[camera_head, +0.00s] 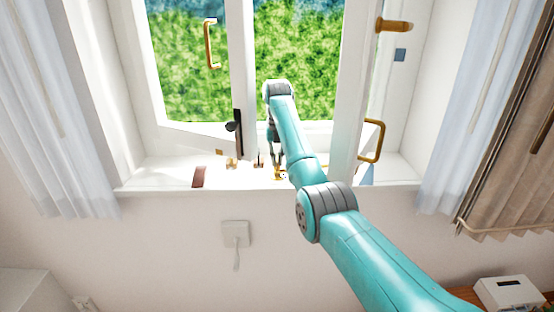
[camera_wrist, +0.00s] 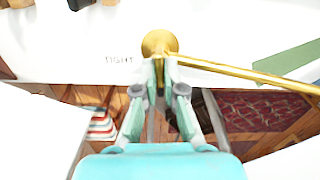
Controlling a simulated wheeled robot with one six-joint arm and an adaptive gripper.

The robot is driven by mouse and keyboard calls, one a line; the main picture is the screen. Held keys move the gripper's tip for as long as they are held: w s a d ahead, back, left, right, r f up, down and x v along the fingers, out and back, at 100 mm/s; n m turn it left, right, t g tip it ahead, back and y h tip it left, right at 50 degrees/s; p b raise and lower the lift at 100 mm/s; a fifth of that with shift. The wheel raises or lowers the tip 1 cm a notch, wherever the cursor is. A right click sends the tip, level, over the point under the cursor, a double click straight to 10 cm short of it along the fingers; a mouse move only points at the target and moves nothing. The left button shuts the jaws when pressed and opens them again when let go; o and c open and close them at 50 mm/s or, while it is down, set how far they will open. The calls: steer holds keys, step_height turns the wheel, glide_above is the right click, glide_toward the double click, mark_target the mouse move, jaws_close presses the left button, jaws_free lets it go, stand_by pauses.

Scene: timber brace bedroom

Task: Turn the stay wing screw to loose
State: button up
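The stay wing screw (camera_wrist: 158,42) shows in the wrist view as a round brass head at the top centre, at the end of a brass stay bar (camera_wrist: 245,73). The word "TIGHT" (camera_wrist: 119,59) is printed on the white sill just left of it. My gripper (camera_wrist: 161,68) comes up from below, its fingertips close together with a narrow brass part of the screw between them. The fingertips hide part of that brass piece. In the head view my gripper (camera_head: 277,158) is low over the window sill, by the small brass fittings (camera_head: 279,173).
The window sill (camera_head: 140,180) runs below the open casement, with a brown block (camera_head: 199,177) at left. The window frame (camera_head: 351,90) and a brass handle (camera_head: 373,140) stand close right of my arm. Pale curtains (camera_head: 45,110) hang at the sides.

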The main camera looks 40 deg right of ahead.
steer(key=o, duration=0.4)
